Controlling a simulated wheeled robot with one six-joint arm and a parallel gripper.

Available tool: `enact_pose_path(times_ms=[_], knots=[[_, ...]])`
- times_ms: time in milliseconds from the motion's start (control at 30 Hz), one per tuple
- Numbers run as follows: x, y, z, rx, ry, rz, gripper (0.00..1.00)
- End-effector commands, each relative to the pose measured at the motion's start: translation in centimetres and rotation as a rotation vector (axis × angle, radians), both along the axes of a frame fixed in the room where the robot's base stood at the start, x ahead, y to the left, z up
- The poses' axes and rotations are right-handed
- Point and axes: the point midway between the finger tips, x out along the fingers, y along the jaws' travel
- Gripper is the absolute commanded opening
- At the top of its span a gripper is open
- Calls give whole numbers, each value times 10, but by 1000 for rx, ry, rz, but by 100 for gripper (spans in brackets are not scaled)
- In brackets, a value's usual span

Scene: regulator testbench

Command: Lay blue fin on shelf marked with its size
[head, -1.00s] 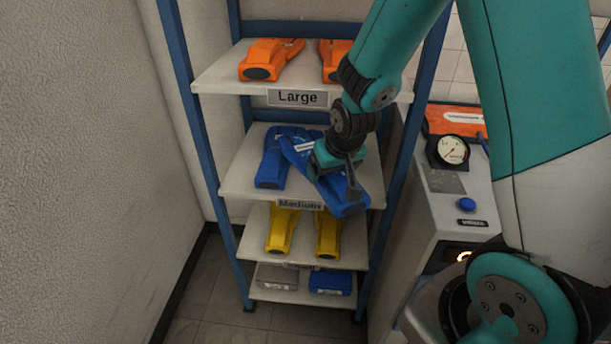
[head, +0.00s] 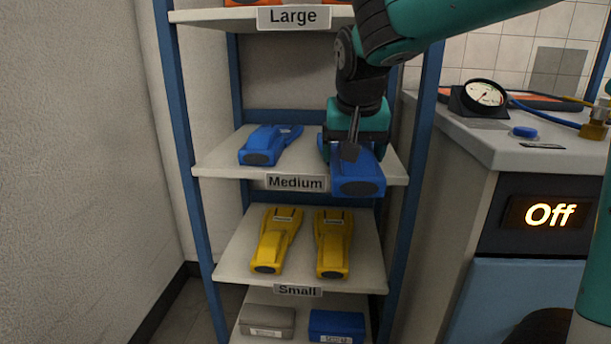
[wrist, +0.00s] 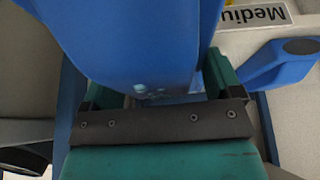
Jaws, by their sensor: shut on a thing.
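My gripper (head: 357,128) is shut on a blue fin (head: 358,175) at the right side of the shelf marked Medium (head: 222,165). The held fin's foot end points out over the shelf's front edge; I cannot tell whether it touches the shelf. In the wrist view the held fin (wrist: 135,40) fills the upper middle, between the jaws. Another blue fin (head: 265,147) lies at the left of the same shelf, and it also shows in the wrist view (wrist: 285,62). The Medium label (head: 296,183) is on the front edge.
Yellow fins (head: 332,240) lie on the shelf labelled Small below. Orange fins are on the Large shelf above. A grey case (head: 267,320) and a blue case (head: 336,325) sit at the bottom. A blue rack post (head: 412,170) and the testbench (head: 470,140) stand on the right.

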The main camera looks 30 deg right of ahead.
Motion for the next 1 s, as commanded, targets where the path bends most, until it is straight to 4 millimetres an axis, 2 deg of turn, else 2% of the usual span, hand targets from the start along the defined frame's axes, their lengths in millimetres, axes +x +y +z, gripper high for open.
enact_pose_path(times_ms=[33, 167, 267, 367, 700, 833, 1000], knots=[[-3, 1, -10, 2, -7, -14, 45], [-10, 1, -9, 6, -5, -40, 45], [-7, -3, -7, 8, -5, -53, 45], [8, -14, -8, 9, -2, -56, 45], [84, -66, -8, 7, -4, -54, 45], [102, -77, -6, 7, -5, -53, 45], [112, -84, -6, 7, -4, -52, 45]])
